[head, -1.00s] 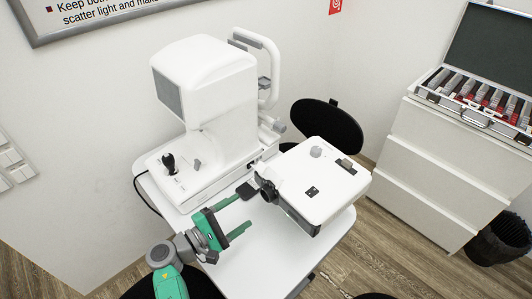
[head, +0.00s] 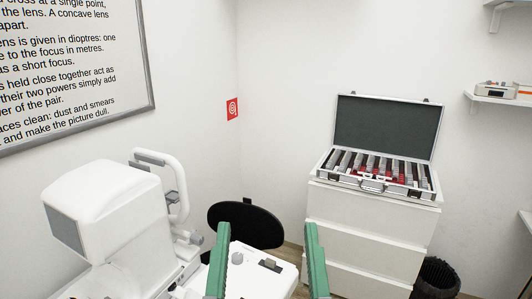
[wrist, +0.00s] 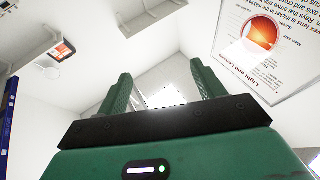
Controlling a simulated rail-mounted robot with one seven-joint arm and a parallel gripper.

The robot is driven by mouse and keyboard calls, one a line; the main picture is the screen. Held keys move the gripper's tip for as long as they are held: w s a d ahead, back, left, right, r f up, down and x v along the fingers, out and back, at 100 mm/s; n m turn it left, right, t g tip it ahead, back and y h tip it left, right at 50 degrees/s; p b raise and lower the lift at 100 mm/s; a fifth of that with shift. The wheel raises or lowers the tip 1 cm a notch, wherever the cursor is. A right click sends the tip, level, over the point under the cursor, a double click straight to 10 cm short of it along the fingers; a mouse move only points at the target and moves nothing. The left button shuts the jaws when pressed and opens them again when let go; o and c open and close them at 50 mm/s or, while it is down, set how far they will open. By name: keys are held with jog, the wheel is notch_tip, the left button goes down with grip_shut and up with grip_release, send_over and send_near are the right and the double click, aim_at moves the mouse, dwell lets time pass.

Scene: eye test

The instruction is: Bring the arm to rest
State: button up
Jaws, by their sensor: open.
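My gripper (head: 266,228) stands at the bottom middle of the head view, close to the camera. Its two green fingers point upward and are wide apart, with nothing held between them. The wrist view also shows the open gripper (wrist: 164,76), with empty space between the fingers and the pale ceiling and walls beyond. The rest of my arm is out of the head view.
A tall white eye instrument (head: 105,205) is at the lower left. A white box-shaped device (head: 250,271) shows behind the fingers, beside a black chair (head: 247,222). An open lens case (head: 388,130) sits on white drawers (head: 360,228). A bin (head: 437,277) stands right.

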jog(key=s+r+t+p, duration=0.25)
jog(key=s+r, duration=0.25)
jog(key=r, duration=0.3)
notch_tip(320, 180, up, 32)
jog(key=p, duration=3.2)
notch_tip(320, 180, down, 15)
jog(key=b, duration=1.4)
jog(key=shift+w+b, duration=0.4)
jog(key=shift+w, duration=0.05)
jog(key=shift+f, duration=0.1)
